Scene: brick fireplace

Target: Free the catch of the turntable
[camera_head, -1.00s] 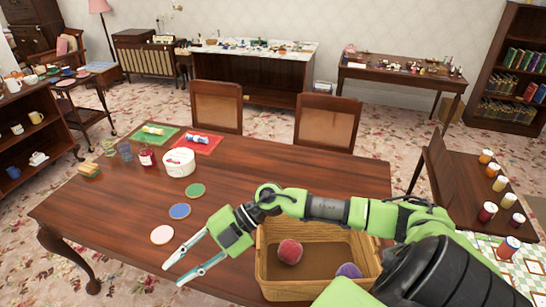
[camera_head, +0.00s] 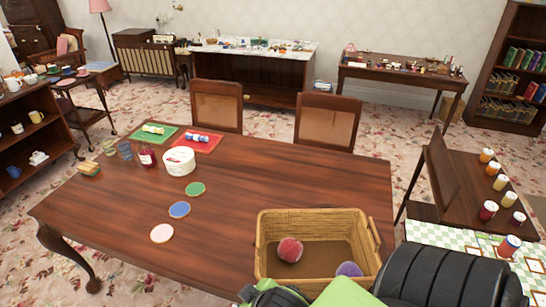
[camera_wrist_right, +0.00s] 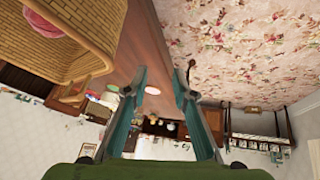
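I cannot make out a turntable or its catch for certain. A wooden cabinet with a pale slatted front (camera_head: 146,63) stands by the back wall at the left in the head view; its top is too small to read. My right gripper (camera_wrist_right: 160,73) is open and empty in the right wrist view, its two teal fingers well apart. It is near the basket and the table's edge. In the head view only green and black parts of my arm show at the bottom, without a gripper. My left gripper is not in view.
The large table (camera_head: 290,180) fills the middle, with coasters, a white tub (camera_head: 179,162) and a wicker basket (camera_head: 262,245) holding two balls. Two chairs stand behind it. A side table with jars (camera_head: 470,180) is at the right.

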